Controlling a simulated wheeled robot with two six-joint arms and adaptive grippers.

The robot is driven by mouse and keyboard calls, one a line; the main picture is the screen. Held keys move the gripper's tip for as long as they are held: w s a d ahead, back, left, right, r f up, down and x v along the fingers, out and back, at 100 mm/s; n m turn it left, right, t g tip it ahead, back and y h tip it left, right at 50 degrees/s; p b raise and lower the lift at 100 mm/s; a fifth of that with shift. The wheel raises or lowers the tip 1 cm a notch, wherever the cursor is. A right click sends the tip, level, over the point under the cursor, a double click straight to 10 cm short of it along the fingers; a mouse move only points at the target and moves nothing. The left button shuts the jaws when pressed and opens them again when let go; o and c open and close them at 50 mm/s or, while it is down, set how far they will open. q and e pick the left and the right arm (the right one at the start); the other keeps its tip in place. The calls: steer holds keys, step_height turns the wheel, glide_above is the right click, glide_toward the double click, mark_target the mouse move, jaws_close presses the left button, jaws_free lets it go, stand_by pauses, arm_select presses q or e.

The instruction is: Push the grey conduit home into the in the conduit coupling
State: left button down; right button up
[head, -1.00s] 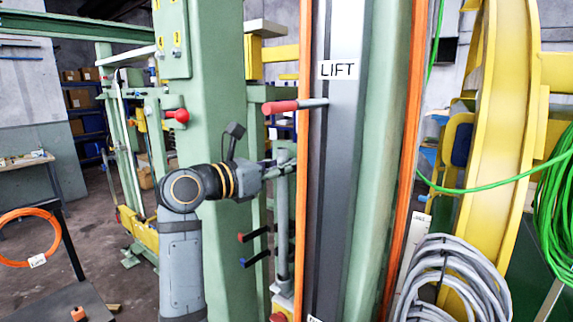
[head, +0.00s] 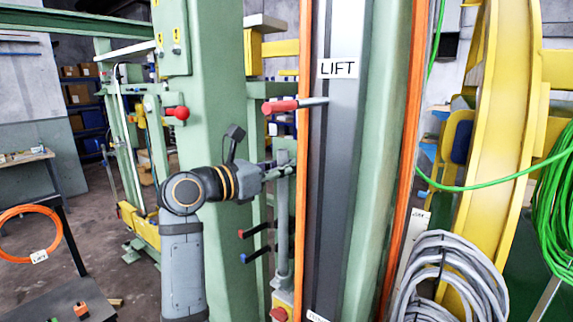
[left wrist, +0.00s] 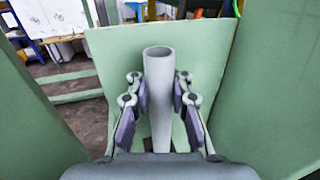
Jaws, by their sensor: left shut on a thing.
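The grey conduit (head: 283,225) stands upright in the head view, just left of the LIFT column. My left gripper (head: 281,171) is shut on it near its upper end. In the left wrist view the hollow top of the conduit (left wrist: 158,75) rises between the two dark finger pads of my left gripper (left wrist: 160,95). The conduit's lower end comes down close to a small box with a red button. I cannot make out the conduit coupling or how far the conduit sits in it. My right gripper is not in view.
Red and blue levers (head: 252,232) stick out left of the conduit. A red-handled lever (head: 282,106) lies above the gripper. A green post (head: 218,110) stands behind my arm, and the LIFT column (head: 345,170) with orange edges is close on the right.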

arm_select(q)
steer(key=shift+f+b, duration=0.4)
steer(key=shift+f, duration=1.05)
steer(key=c, duration=1.1)
jaws_free()
glide_toward(279, 182)
steer(key=shift+d, duration=0.1)
